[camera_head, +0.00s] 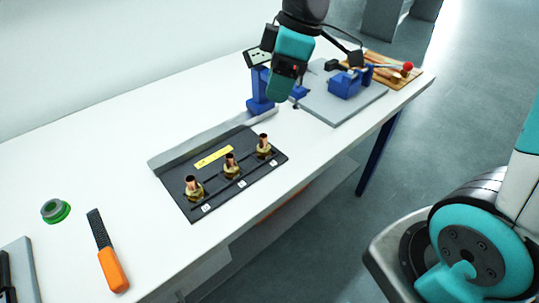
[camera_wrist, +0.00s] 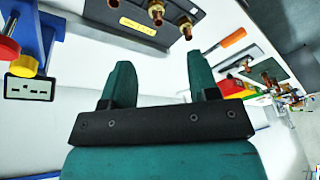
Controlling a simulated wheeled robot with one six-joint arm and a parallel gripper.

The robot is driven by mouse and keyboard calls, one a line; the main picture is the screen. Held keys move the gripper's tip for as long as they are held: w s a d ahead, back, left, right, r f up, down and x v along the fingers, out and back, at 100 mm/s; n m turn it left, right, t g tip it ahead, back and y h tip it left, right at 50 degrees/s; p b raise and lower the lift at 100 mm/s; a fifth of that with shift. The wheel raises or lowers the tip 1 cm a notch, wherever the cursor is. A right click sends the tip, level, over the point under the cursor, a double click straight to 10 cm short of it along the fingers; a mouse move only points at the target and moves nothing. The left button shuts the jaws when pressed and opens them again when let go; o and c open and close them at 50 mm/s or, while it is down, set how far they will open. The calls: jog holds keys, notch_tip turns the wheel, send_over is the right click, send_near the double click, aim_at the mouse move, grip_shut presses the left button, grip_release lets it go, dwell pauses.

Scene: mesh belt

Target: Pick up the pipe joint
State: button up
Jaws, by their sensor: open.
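Several brass-and-copper pipe joints stand upright in a row on a dark mat (camera_head: 182,168): a left one (camera_head: 194,190), a middle one (camera_head: 231,166) and a right one (camera_head: 264,148). Which one the task means, I cannot tell. My gripper (camera_head: 280,92) is above the table, behind and right of the row, apart from it. In the wrist view my gripper (camera_wrist: 160,66) shows two teal fingers spread apart with nothing between them. Pipe joints (camera_wrist: 156,13) also show at the top of that view, past the fingertips.
An orange-handled file (camera_head: 112,268) and a green ring-shaped item (camera_head: 55,211) lie at the left. A blue vise (camera_head: 345,85) on a grey plate (camera_head: 335,108) and a wooden board (camera_head: 410,75) are at the far right. A blue stand (camera_head: 261,90) is near my gripper.

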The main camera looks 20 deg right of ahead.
jog(key=n, duration=0.2)
send_near(265, 135)
jog(key=shift+h, duration=0.3)
jog(key=x, duration=0.4)
jog(key=a+p+x, duration=0.1)
jog(key=x, duration=0.1)
jog(key=shift+s+a+r, duration=0.1)
jog(key=shift+s, duration=0.25)
jog(key=shift+w+d+p+x, duration=0.1)
jog(key=shift+p+x, duration=0.2)
jog(key=shift+x, duration=0.65)
jog(key=shift+w+d+p+x, duration=0.15)
jog(key=shift+p+x, duration=0.2)
jog(key=shift+x, duration=0.6)
jog(key=shift+w+d+p+x, duration=0.1)
jog(key=shift+p+x, duration=0.2)
jog(key=shift+x, duration=0.7)
jog(key=c, duration=0.9)
jog(key=shift+c, duration=0.4)
jog(key=shift+r, duration=0.1)
